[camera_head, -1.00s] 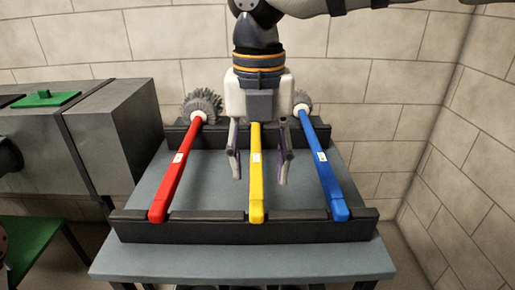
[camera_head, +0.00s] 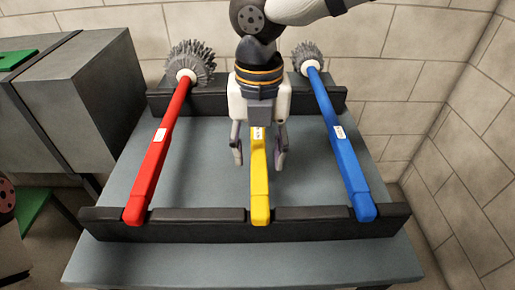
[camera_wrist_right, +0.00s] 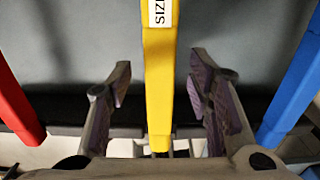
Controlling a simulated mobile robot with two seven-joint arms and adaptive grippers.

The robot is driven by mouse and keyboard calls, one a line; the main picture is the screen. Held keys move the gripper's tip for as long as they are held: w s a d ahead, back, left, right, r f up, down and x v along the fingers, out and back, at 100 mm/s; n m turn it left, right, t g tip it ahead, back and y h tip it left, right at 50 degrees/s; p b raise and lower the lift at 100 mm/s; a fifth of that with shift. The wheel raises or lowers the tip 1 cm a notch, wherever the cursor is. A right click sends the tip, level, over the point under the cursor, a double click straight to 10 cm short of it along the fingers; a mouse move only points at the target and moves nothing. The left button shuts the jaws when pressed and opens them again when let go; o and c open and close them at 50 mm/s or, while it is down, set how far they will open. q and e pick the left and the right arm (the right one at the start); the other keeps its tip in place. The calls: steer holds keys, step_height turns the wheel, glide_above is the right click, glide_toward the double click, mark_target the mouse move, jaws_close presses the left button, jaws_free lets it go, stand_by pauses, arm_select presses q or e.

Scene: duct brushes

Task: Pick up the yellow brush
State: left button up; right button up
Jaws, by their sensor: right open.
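The yellow brush (camera_head: 259,180) lies in the rack between the red and blue brushes, its handle end on the front rail. Its far end and bristles are hidden behind my right gripper. My right gripper (camera_head: 259,160) is open, pointing down, with one finger on each side of the yellow handle. In the right wrist view the yellow handle (camera_wrist_right: 159,80) with a white label runs between the open fingers (camera_wrist_right: 160,95), with a gap on both sides. My left gripper is not in view.
A red brush (camera_head: 158,150) lies to the left and a blue brush (camera_head: 340,150) to the right, both with grey bristle heads at the back. The black front rail (camera_head: 190,226) and back rail (camera_head: 160,98) stand on a grey table (camera_head: 240,262). A grey box-like duct (camera_head: 85,100) is at the left.

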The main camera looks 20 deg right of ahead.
steer(key=shift+f, duration=0.55)
steer(key=shift+w, duration=0.1)
jaws_close()
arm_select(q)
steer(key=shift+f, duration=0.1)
arm_select(e)
steer(key=shift+r, duration=0.1)
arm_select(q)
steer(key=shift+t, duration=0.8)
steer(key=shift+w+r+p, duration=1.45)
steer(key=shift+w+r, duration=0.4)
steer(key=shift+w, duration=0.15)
arm_select(e)
step_height(320, 180, up, 23)
